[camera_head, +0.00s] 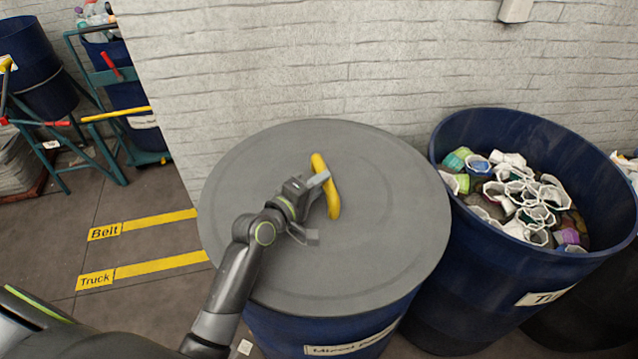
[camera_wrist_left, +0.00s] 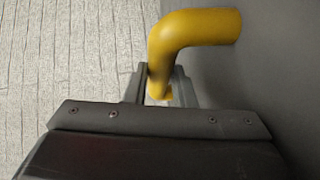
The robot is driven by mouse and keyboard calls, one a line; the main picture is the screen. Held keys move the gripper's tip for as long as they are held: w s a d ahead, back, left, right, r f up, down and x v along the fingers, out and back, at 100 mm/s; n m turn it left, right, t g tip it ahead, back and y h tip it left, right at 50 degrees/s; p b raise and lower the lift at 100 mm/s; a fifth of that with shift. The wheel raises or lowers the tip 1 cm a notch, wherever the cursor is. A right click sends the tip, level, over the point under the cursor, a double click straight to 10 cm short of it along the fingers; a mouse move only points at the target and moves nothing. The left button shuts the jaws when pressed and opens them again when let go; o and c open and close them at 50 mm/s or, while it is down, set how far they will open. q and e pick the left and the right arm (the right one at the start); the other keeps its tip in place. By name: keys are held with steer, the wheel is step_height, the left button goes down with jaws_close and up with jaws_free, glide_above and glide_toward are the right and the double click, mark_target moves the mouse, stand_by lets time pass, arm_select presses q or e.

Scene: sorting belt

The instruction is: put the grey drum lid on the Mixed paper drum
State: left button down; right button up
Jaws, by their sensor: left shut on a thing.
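The grey drum lid (camera_head: 390,230) is a large round disc with a yellow handle (camera_head: 326,187). It lies over the top of the blue Mixed paper drum (camera_head: 275,326), whose white label is partly readable at the front. The lid covers the drum's opening, and I cannot tell whether it is fully seated. My left gripper (camera_head: 322,184) is shut on the yellow handle. In the left wrist view the handle (camera_wrist_left: 192,32) bends down between the jaws, with the grey lid (camera_wrist_left: 280,80) at the right. My right gripper is not in view.
An open blue drum (camera_head: 470,290) full of cups and cartons stands close at the right. A white brick wall (camera_head: 300,60) is behind. Teal trolleys (camera_head: 110,75) with blue drums stand at the back left. The floor with yellow Belt and Truck markings (camera_head: 150,225) is clear.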

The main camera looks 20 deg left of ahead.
arm_select(q)
steer(key=shift+f, duration=0.2)
steer(key=c, duration=1.2)
jaws_free()
steer(key=shift+b, duration=0.3)
steer(key=shift+o, duration=0.3)
steer(key=shift+s+f, duration=0.1)
steer(key=shift+f, duration=0.25)
steer(key=b+v, duration=0.1)
steer(key=v, duration=1.6)
steer(key=shift+s+r+b, duration=0.1)
steer(key=shift+r+b, duration=0.1)
steer(key=shift+b, duration=0.2)
